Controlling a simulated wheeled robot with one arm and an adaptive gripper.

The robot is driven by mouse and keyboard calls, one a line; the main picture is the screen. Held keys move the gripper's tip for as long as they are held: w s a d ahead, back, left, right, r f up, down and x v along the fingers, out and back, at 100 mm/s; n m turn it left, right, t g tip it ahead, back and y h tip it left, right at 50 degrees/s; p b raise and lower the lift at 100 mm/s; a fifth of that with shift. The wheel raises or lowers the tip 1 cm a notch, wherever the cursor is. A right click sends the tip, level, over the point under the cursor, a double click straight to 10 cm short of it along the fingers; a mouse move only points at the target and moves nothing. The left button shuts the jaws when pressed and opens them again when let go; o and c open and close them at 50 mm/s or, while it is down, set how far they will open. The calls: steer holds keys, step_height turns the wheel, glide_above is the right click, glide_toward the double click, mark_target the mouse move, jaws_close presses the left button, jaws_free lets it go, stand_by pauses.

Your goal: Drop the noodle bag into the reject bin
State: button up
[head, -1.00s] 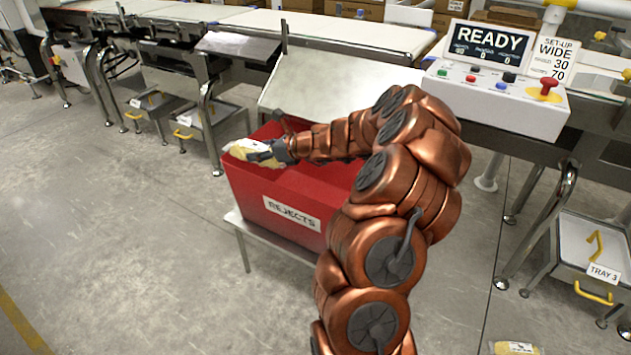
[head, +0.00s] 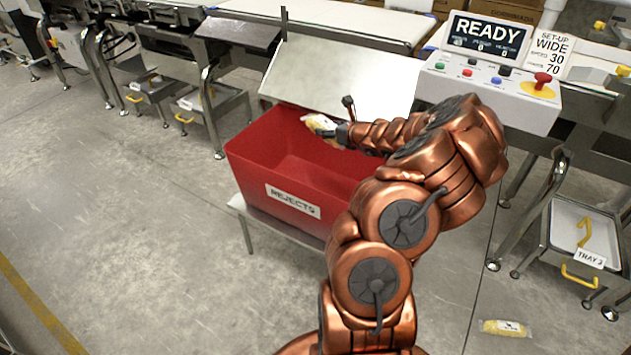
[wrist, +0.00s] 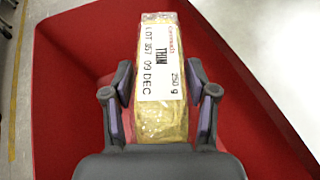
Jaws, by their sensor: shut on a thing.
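The noodle bag (wrist: 163,117) is a clear pack of yellow noodles with a white label reading "THIN" and "250 g". My gripper (wrist: 160,105) is shut on it, one finger on each long side. In the wrist view red bin surface (wrist: 75,75) lies behind the bag.
A sloped metal chute (head: 340,75) stands behind the bin. A control box (head: 490,85) with a "READY" screen is at the right. Another yellow pack (head: 504,327) lies on the floor at lower right. Floor to the left is clear.

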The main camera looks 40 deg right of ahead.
steer(key=shift+f+b, duration=1.55)
steer(key=shift+f, duration=0.5)
steer(key=o, duration=1.5)
steer(key=shift+c, duration=0.2)
steer(key=v, duration=1.2)
